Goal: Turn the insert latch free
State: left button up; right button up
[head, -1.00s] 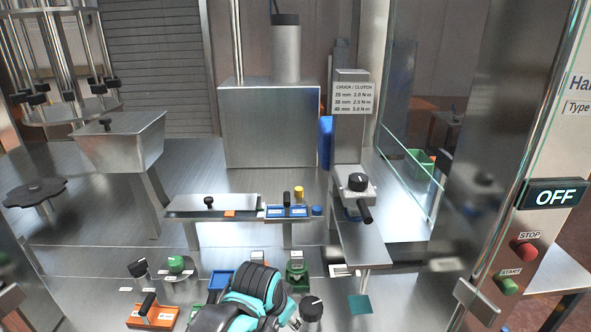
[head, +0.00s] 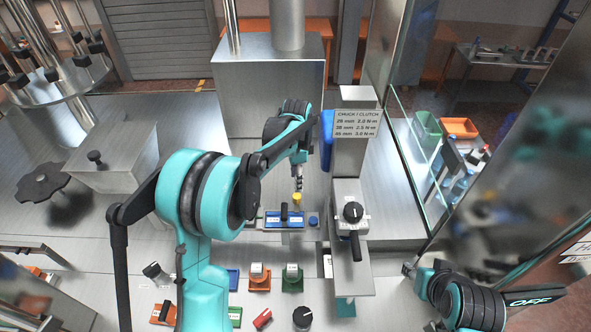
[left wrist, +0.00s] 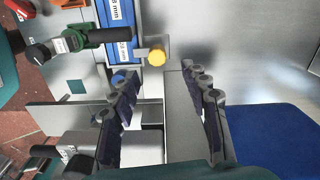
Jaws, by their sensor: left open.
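Which of these parts is the insert latch I cannot tell for sure. My left gripper (head: 298,183) is just above and behind the yellow knob. In the left wrist view its fingers (left wrist: 164,92) are spread and empty, with the knob beyond the tips, apart from them.
A chuck unit (head: 352,214) with a black dial and lever stands right of the holder. A blue panel (head: 327,140) hangs close beside my left wrist. A metal box (head: 268,95) stands behind. A glass pane (head: 415,150) bounds the right side. Several small coloured fixtures line the front.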

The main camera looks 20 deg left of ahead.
aim_at(296, 196)
pick_arm(q)
notch_tip(296, 196, down, 7)
jog(key=shift+s+p, duration=0.1)
jog(key=shift+p, duration=0.3)
jog(key=shift+s+f, duration=0.15)
jog(key=shift+f, duration=0.05)
grip_shut()
